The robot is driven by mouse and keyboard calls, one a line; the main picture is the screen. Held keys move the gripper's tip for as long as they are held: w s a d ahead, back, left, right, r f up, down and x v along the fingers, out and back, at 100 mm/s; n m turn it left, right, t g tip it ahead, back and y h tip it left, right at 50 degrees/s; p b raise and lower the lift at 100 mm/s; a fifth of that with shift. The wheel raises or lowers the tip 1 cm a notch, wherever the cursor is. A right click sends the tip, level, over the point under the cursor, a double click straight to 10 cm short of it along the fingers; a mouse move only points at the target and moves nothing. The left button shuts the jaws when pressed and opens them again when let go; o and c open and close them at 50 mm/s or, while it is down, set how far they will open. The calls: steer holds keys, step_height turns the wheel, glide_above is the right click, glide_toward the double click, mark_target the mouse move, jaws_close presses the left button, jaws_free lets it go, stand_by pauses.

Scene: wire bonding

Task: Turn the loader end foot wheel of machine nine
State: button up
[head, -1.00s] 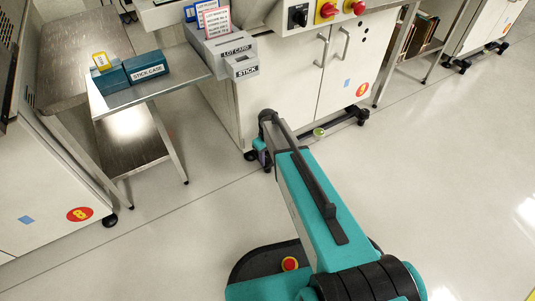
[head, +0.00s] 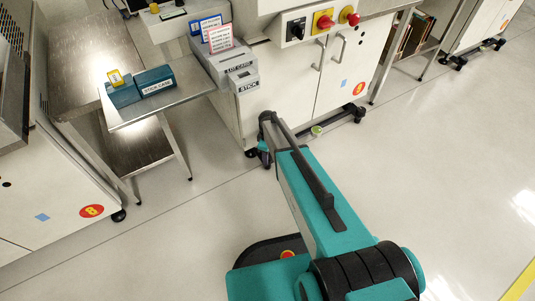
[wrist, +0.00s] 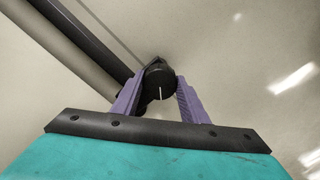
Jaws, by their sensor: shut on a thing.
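The foot wheel (wrist: 160,82) is a round black knob with a white line across its lower part, in the wrist view. My gripper (wrist: 159,95) has its two purple fingers against the left and right sides of the knob and is shut on it. In the head view, my gripper is low at the left front corner of a white machine cabinet (head: 340,80), by its foot. My arm hides most of the wheel there. The cabinet has a red and yellow round label, its digit too small to read surely.
Another white cabinet with a label reading 8 (head: 91,211) stands at the left. A steel side table (head: 190,92) holding teal boxes (head: 155,80) stands between the cabinets. A caster (head: 359,115) and a pale green round part (head: 317,131) are right of my gripper. The floor in front is clear.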

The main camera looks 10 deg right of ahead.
stand_by(0.4)
steer(key=o, duration=1)
steer(key=shift+c, duration=0.2)
steer(key=shift+o, duration=0.4)
steer(key=shift+d+f+m+b, duration=0.15)
steer(key=shift+m+b, duration=0.25)
steer(key=shift+b, duration=0.3)
steer(key=shift+m+b, duration=0.8)
steer(key=shift+b, duration=0.1)
steer(key=m+b, duration=0.2)
steer(key=b, duration=0.1)
steer(key=m+b, duration=0.1)
steer(key=b, duration=0.1)
steer(key=m+b, duration=0.2)
steer(key=b, duration=0.1)
steer(key=shift+a+m, duration=0.2)
steer(key=shift+m, duration=0.1)
steer(key=shift+m+b, duration=1.2)
steer(key=shift+b, duration=0.6)
